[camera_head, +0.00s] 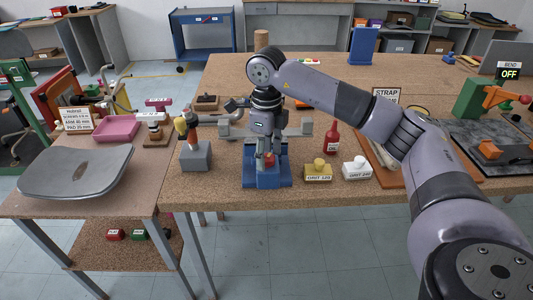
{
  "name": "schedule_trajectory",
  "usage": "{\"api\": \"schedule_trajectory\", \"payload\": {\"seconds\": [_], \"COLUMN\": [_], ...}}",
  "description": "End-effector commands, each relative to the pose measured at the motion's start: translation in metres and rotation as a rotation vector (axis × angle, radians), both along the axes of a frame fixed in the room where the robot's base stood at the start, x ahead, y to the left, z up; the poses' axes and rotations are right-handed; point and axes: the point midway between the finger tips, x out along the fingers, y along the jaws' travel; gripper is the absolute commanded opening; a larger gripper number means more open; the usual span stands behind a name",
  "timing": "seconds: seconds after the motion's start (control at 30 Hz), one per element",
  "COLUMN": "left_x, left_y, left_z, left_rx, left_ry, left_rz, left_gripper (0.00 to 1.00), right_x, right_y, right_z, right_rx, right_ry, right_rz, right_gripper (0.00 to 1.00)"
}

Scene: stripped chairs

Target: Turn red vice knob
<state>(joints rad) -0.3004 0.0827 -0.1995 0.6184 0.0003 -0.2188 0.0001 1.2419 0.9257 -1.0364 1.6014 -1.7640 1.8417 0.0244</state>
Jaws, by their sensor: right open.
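The blue vice (267,180) stands at the front edge of the middle workbench, with grey jaws extending to both sides behind my gripper. A small red knob (268,162) shows low at the front of the vice. My right gripper (267,157) points down just above the vice. Its fingers are apart and their tips are at the red knob. I cannot tell whether they touch it. The gripper and wrist hide part of the vice's middle. My left gripper is not in view.
A red bottle (332,139), a yellow grit block (318,173) and a white grit block (356,170) stand right of the vice. A grey block (196,157) holding a yellow-and-red tool stands left. A grey seat shell (76,172) lies on the left table.

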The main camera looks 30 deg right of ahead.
Motion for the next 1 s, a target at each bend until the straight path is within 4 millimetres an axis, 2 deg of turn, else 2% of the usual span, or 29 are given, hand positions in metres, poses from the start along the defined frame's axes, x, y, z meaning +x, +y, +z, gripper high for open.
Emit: {"api": "schedule_trajectory", "payload": {"seconds": [0.17,0.47,0.73,1.0], "left_x": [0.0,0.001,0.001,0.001], "left_y": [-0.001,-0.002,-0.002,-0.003], "left_z": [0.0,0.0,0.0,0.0], "left_rx": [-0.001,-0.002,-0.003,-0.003], "left_ry": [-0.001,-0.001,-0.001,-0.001], "left_rz": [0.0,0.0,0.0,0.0], "left_gripper": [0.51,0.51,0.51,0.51], "right_x": [0.001,0.001,0.001,0.0], "right_y": [0.001,0.0,0.0,0.0], "right_z": [0.025,0.094,0.114,0.117], "right_rx": [0.002,0.001,0.001,0.001], "right_ry": [-0.005,-0.004,0.001,0.002], "right_rz": [0.0,0.0,0.0,0.0], "right_gripper": [0.51,0.51,0.51,0.51]}}
